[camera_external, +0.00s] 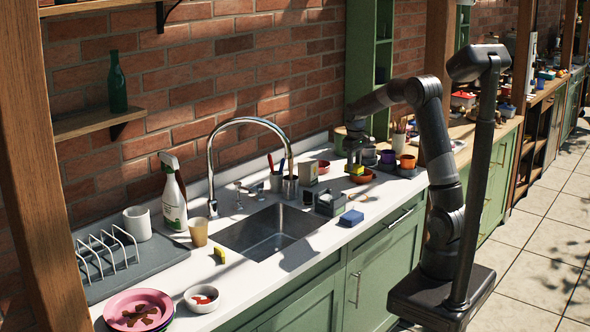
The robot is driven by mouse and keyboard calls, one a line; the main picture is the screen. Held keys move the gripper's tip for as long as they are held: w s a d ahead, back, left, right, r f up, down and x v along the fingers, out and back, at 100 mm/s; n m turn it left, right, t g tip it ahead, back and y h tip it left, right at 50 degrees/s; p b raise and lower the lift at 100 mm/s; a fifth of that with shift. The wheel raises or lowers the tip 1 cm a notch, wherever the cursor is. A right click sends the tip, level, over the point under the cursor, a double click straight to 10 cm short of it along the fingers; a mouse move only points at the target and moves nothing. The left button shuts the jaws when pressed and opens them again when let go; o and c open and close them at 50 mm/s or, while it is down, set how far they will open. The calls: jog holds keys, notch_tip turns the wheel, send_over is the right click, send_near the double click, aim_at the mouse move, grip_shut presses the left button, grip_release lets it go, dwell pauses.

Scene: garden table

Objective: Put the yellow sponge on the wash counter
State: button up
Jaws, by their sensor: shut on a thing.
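My gripper (355,165) is at the back right of the white wash counter (325,237). It is shut on a small yellow block (356,170), which looks like the yellow sponge. The block is just above or beside an orange-brown bowl (366,178); I cannot tell whether they touch. Most of the block is hidden by the fingers and too small to see well. Another small yellow piece (220,255) stands on the counter at the left of the sink (268,232).
A blue block (351,217) lies by the counter's front edge, next to a grey caddy (329,203). Purple and orange cups (407,162) stand right of my gripper. A tall faucet (211,165), spray bottle (173,195), dish rack (108,255) and pink plate (120,300) fill the left.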

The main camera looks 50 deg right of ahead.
jog(key=w+a+f, duration=0.3)
jog(key=w+a, duration=0.1)
jog(key=shift+f, duration=2.2)
jog(key=shift+f, duration=0.15)
jog(key=o, duration=0.9)
